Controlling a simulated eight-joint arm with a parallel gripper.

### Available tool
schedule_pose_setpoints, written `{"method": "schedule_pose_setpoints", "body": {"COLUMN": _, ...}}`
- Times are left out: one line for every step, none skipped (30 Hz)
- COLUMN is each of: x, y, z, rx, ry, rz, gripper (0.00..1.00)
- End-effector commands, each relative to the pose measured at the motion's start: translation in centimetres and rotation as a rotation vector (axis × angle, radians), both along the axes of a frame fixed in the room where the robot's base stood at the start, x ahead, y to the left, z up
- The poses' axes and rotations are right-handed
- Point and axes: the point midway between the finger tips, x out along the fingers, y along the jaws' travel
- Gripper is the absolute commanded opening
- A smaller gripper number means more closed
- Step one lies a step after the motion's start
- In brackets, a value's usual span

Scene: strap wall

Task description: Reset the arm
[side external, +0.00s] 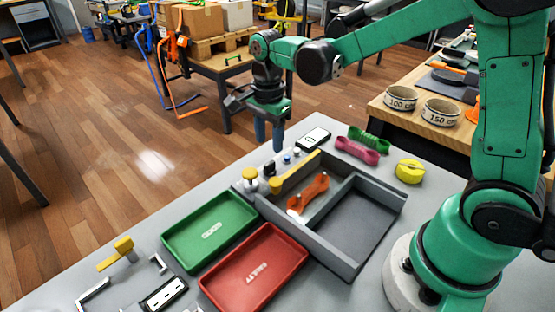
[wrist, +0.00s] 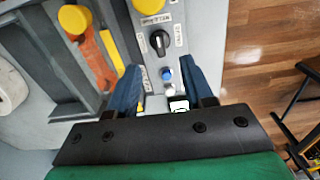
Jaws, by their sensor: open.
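My arm is green, and my gripper (side external: 269,140) hangs pointing down near the far edge of the grey table (side external: 385,265). Its two blue fingers are apart with nothing held between them. In the wrist view my gripper (wrist: 165,92) is open over a narrow control panel (wrist: 154,18). A black knob (wrist: 159,42), a blue button (wrist: 166,74) and a white button show on that panel. Whether the fingertips touch anything cannot be told.
A grey divided box (side external: 335,262) holds an orange strap (side external: 308,192). Beside it lie a green GOOD tray (side external: 190,252) and a red FAULTY tray (side external: 230,290). Pink (side external: 357,150), green (side external: 369,138) and yellow (side external: 409,171) pieces lie right of a phone-like device (side external: 314,138).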

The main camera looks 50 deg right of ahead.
Motion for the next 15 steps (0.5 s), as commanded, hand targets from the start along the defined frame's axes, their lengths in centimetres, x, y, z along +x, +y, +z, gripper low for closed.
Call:
{"method": "schedule_pose_setpoints", "body": {"x": 0.0, "y": 0.0, "z": 0.0, "rx": 0.000, "ry": 0.000, "rz": 0.000, "gripper": 0.46}}
{"method": "schedule_pose_setpoints", "body": {"x": 0.0, "y": 0.0, "z": 0.0, "rx": 0.000, "ry": 0.000, "rz": 0.000, "gripper": 0.46}}
{"method": "schedule_pose_setpoints", "body": {"x": 0.0, "y": 0.0, "z": 0.0, "rx": 0.000, "ry": 0.000, "rz": 0.000, "gripper": 0.46}}
{"method": "schedule_pose_setpoints", "body": {"x": 0.0, "y": 0.0, "z": 0.0, "rx": 0.000, "ry": 0.000, "rz": 0.000, "gripper": 0.46}}
{"method": "schedule_pose_setpoints", "body": {"x": 0.0, "y": 0.0, "z": 0.0, "rx": 0.000, "ry": -0.001, "rz": 0.002, "gripper": 0.46}}
{"method": "schedule_pose_setpoints", "body": {"x": -0.1, "y": 0.0, "z": 0.1, "rx": 0.000, "ry": -0.004, "rz": 0.011, "gripper": 0.46}}
{"method": "schedule_pose_setpoints", "body": {"x": -0.1, "y": 0.0, "z": 0.2, "rx": 0.000, "ry": -0.010, "rz": 0.025, "gripper": 0.46}}
{"method": "schedule_pose_setpoints", "body": {"x": -0.3, "y": 0.0, "z": 0.4, "rx": 0.000, "ry": -0.018, "rz": 0.046, "gripper": 0.46}}
{"method": "schedule_pose_setpoints", "body": {"x": -0.5, "y": 0.0, "z": 0.8, "rx": -0.002, "ry": -0.034, "rz": 0.088, "gripper": 0.46}}
{"method": "schedule_pose_setpoints", "body": {"x": -0.7, "y": 0.1, "z": 1.1, "rx": -0.004, "ry": -0.051, "rz": 0.130, "gripper": 0.46}}
{"method": "schedule_pose_setpoints", "body": {"x": -1.0, "y": 0.1, "z": 1.6, "rx": -0.007, "ry": -0.071, "rz": 0.180, "gripper": 0.46}}
{"method": "schedule_pose_setpoints", "body": {"x": -1.5, "y": 0.1, "z": 2.2, "rx": -0.015, "ry": -0.103, "rz": 0.262, "gripper": 0.46}}
{"method": "schedule_pose_setpoints", "body": {"x": -1.9, "y": 0.1, "z": 2.6, "rx": -0.023, "ry": -0.128, "rz": 0.331, "gripper": 0.46}}
{"method": "schedule_pose_setpoints", "body": {"x": -2.4, "y": 0.2, "z": 3.1, "rx": -0.034, "ry": -0.157, "rz": 0.405, "gripper": 0.46}}
{"method": "schedule_pose_setpoints", "body": {"x": -3.0, "y": 0.2, "z": 3.7, "rx": -0.054, "ry": -0.197, "rz": 0.508, "gripper": 0.46}}
